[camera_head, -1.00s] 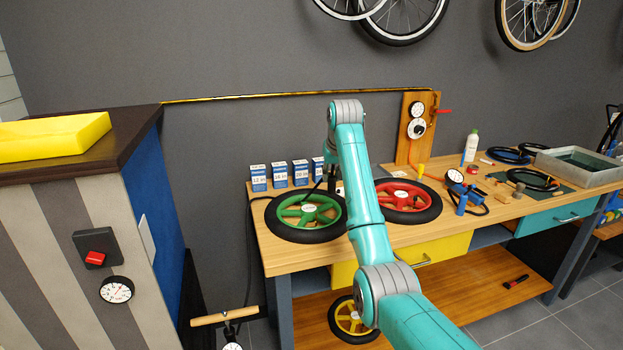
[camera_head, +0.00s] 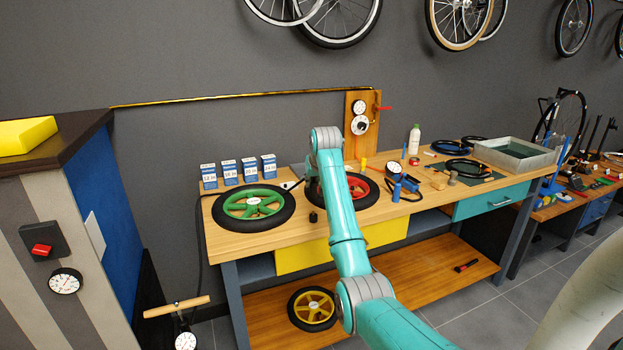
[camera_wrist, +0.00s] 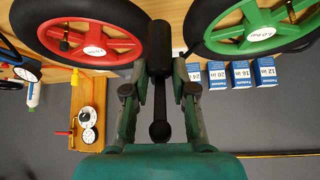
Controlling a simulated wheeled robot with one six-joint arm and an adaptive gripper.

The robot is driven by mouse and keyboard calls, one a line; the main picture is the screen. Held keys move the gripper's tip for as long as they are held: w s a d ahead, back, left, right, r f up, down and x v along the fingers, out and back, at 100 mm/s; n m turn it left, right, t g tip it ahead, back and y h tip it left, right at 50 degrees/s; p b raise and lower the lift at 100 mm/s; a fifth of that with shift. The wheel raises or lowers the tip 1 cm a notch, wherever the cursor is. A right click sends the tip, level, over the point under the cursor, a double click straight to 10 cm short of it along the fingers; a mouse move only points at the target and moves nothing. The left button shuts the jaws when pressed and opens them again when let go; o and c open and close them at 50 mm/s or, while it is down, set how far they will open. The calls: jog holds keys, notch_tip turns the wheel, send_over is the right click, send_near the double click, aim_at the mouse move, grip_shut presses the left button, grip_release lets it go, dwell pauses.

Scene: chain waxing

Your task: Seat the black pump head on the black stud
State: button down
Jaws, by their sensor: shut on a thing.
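My gripper (camera_wrist: 159,75) is shut on the black pump head (camera_wrist: 145,40). It is a thick black cylinder with a thin shaft ending in a black knob between the fingers. In the head view the pump head (camera_head: 313,216) hangs below my wrist, at the left edge of the red wheel. The red wheel (camera_wrist: 117,38) lies flat on the bench. In the head view my arm hides part of the red wheel (camera_head: 357,187), and the stud cannot be made out.
The green wheel (camera_head: 232,211) lies left of the red one. Several blue-and-white boxes (camera_head: 268,164) stand behind it. A gauge (camera_head: 393,170) and blue tools lie right of the red wheel. A wooden post (camera_head: 350,135) with dials rises at the back. A wooden-handled pump (camera_head: 176,307) stands on the floor.

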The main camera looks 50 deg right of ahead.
aim_at(314, 193)
jog(key=shift+f, duration=2.7)
jog(key=shift+f, duration=1.05)
jog(key=c, duration=0.9)
grip_release()
jog(key=shift+o, duration=0.2)
jog(key=v, duration=1.2)
jog(key=shift+f, duration=0.1)
